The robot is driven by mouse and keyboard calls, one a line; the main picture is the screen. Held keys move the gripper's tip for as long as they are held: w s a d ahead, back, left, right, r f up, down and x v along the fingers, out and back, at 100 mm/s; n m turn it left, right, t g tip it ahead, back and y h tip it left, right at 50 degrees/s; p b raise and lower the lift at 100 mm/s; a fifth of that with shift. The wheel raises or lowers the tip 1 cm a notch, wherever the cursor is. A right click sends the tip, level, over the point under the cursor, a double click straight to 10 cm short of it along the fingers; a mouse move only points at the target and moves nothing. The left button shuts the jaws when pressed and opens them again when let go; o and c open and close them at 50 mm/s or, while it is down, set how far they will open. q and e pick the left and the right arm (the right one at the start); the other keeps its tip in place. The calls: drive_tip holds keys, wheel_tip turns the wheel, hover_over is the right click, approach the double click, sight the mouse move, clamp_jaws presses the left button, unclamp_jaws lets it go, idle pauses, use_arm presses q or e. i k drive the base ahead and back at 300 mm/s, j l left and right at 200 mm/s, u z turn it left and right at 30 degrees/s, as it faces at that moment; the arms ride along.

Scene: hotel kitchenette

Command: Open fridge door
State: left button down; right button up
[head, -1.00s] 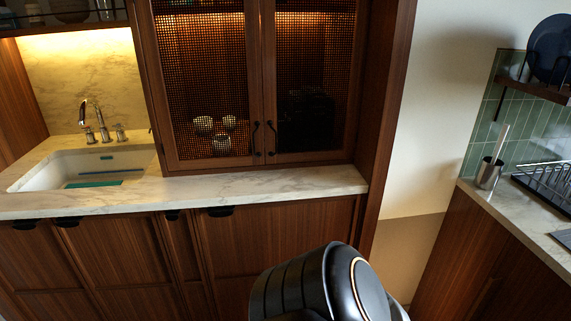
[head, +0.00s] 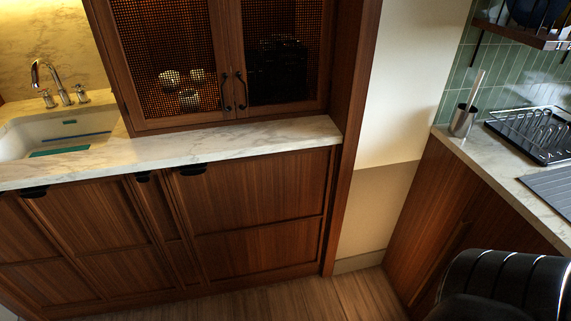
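No plainly marked fridge shows. Wooden panel fronts run below the marble counter; a wide front (head: 260,185) at the right end has a black handle (head: 194,169) at its top left edge. I cannot tell whether it is the fridge door. All these fronts look shut. A black rounded part of my own arm fills the lower right corner. Neither gripper's fingers are in view.
The marble counter (head: 230,142) juts over the fronts and carries a mesh-door cabinet (head: 170,60). A sink (head: 60,140) is at left. A second counter (head: 500,180) with a dish rack (head: 540,130) stands at right. The wooden floor (head: 300,300) between is clear.

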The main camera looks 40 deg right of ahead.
sight(256, 216)
drive_tip(key=z, duration=1.05)
